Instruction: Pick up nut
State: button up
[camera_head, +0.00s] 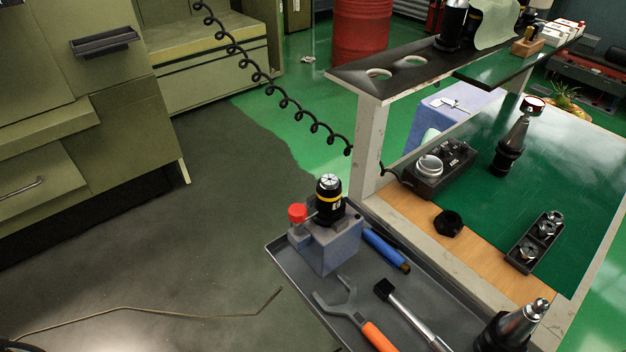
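A black nut (448,223) lies on the wooden strip of the cart's worktop (490,258), near its front left edge. It stands apart from the things around it, and nothing covers it. A dark holder block (519,266) with metallic nut-like or collet-like pieces (547,229) lies to its right on the green surface. My gripper is not in view.
A dark box with a silver ring (430,167) stands behind the nut. A tool holder (510,148) stands farther back, another (512,328) at the front. The lower grey tray (285,256) holds a wrench (343,307), a blue-handled tool (385,250) and a clamping block (331,245). A white post (367,150) rises at left.

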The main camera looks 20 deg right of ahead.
aim_at(443, 227)
jog(key=k+l+z, duration=0.25)
jog(key=z, duration=0.15)
jog(key=k+l+z, duration=0.45)
jog(key=i+j, duration=0.1)
